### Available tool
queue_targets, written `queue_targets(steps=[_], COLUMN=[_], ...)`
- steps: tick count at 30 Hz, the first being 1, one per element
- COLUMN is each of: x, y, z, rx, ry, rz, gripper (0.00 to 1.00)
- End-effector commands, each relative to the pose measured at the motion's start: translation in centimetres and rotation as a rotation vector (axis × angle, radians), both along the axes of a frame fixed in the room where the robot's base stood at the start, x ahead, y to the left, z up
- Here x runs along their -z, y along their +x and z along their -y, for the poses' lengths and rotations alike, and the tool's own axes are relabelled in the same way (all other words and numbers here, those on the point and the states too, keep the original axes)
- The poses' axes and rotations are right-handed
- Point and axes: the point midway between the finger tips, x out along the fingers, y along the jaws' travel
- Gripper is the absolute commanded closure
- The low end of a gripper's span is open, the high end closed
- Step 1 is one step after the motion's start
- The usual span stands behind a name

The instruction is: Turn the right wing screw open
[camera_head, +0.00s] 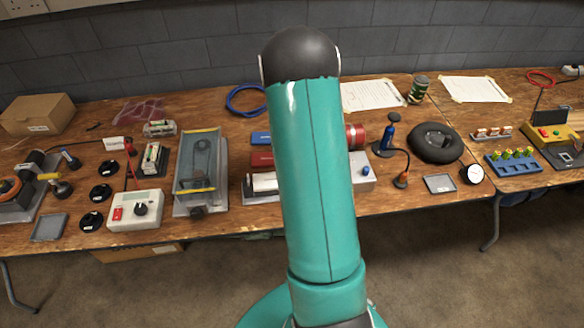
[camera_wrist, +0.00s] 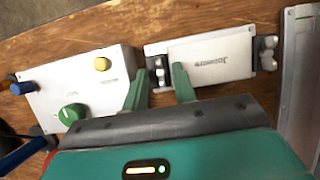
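A white block with a printed label (camera_wrist: 210,55) lies on the wooden bench in the wrist view, with a dark bracket at each end. A small silver wing screw (camera_wrist: 159,70) sits in the bracket at its left end, and another silver wing screw (camera_wrist: 266,50) is at its right end. The wrist view is turned round from the head view, so the left-hand screw is the right one from the head. My gripper (camera_wrist: 160,72) is open, its two green fingers apart on either side of that screw; contact cannot be told. The white block (camera_head: 264,183) is partly hidden by my arm in the head view.
A grey control box (camera_wrist: 85,85) with green, yellow and blue knobs stands close beside the block. A grey metal tray (camera_wrist: 300,75) is on the other side. The white switch box (camera_head: 135,210) is farther left in the head view.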

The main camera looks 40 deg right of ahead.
Motion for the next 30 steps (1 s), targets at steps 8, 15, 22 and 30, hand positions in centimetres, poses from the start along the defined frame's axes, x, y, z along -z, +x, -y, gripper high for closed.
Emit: queue_targets(steps=[8, 15, 22, 30], x=[-4.5, -9.4, -12.0, -12.4], y=[1.6, 3.3, 4.2, 4.3], z=[1.1, 2.2, 2.7, 2.8], rx=[0.000, -0.001, -0.001, -0.001], ry=[-0.004, -0.003, 0.000, 0.000], rz=[0.004, 0.004, 0.001, 0.000], gripper=[0.73, 0.73, 0.73, 0.73])
